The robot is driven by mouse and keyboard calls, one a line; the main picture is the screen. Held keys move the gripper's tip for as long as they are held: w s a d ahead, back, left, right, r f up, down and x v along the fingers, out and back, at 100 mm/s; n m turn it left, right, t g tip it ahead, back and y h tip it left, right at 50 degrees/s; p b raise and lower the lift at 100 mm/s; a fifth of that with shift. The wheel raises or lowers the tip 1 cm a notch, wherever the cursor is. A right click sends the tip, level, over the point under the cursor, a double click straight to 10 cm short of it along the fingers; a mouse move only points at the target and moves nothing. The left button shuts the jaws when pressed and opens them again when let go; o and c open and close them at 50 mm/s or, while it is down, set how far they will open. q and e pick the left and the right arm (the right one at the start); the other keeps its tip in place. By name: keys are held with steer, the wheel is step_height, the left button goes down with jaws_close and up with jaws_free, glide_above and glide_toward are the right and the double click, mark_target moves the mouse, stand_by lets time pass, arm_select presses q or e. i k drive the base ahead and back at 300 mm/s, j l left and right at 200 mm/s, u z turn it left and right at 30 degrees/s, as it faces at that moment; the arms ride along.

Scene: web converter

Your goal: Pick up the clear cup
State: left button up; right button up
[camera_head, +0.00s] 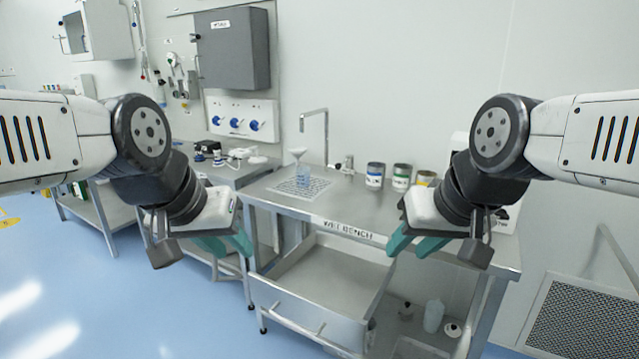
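The clear cup (302,178) looks like a small bluish see-through vessel standing on the perforated drain area of the steel wet bench (275,197). A white funnel-like piece (297,152) shows at or just above its top; I cannot tell whether they touch. My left gripper (227,245) has teal fingers spread apart, empty, in front of the bench's left end, apart from the cup. My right gripper (414,246) is also open and empty, in front of the bench's right half, well right of the cup.
A tall bent faucet (326,125) rises behind the cup. Several cans, including a dark-banded one (375,176), stand to its right. An open steel drawer (315,290) sticks out below the bench front. A side bench (225,175) with small equipment adjoins at left.

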mark_target(302, 174)
steer(key=z, duration=0.4)
steer(key=j+z, duration=0.15)
steer(key=z, duration=0.2)
steer(key=i+j+z, duration=0.1)
steer(key=z, duration=0.3)
steer(key=j+z, duration=0.1)
steer(key=z, duration=0.3)
steer(key=j, duration=2.95)
steer(key=i+j, duration=0.1)
steer(key=j, duration=0.35)
steer(key=i+j, duration=0.1)
steer(key=j, duration=0.35)
steer(key=i+j, duration=0.1)
steer(key=j, duration=0.35)
